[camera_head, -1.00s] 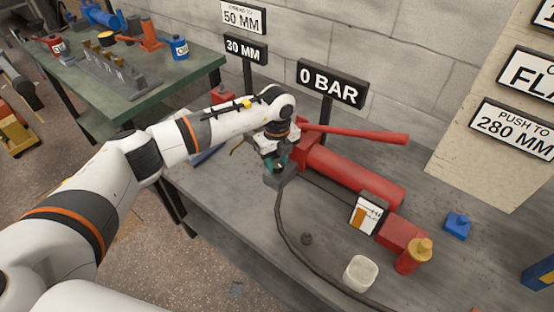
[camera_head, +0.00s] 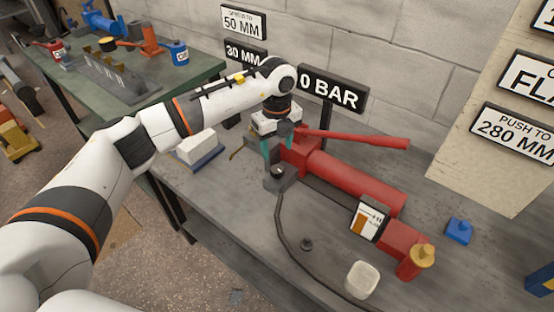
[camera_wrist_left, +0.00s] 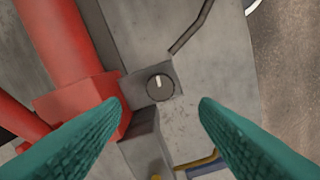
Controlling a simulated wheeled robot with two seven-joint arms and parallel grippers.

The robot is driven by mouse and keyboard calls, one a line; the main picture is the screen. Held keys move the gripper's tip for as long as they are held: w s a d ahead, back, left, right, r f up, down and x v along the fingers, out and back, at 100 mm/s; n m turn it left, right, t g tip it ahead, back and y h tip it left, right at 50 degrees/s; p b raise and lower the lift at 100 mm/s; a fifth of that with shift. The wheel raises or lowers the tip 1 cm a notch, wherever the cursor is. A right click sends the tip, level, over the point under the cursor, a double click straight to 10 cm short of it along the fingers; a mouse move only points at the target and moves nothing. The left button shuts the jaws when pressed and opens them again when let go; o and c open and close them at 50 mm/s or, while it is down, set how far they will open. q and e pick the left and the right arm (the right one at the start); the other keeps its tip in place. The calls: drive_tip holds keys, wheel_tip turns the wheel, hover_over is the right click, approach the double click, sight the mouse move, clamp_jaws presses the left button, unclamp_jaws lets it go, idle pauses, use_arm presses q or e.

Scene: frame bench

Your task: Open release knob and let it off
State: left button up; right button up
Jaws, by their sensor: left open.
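The release knob (camera_wrist_left: 160,87) is a dark round knob with a white mark, on a grey block at the end of the red hand pump (camera_head: 345,178). In the head view the knob (camera_head: 277,171) shows small below my left gripper (camera_head: 276,156). My left gripper is open and empty, pointing down. In the left wrist view its teal fingers (camera_wrist_left: 160,105) stand wide apart, one toward each side of the knob, and do not appear to touch it. The pump's red lever (camera_head: 365,139) slopes out to the right. A sign (camera_head: 335,90) behind reads 0 BAR. My right gripper is out of view.
A dark hose (camera_head: 282,222) runs from the knob block along the grey bench. A pale block (camera_head: 197,147) lies left of the gripper.

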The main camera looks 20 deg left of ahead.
use_arm(q)
drive_tip(key=shift+r, duration=2.25)
drive_tip(key=shift+d+f, duration=0.1)
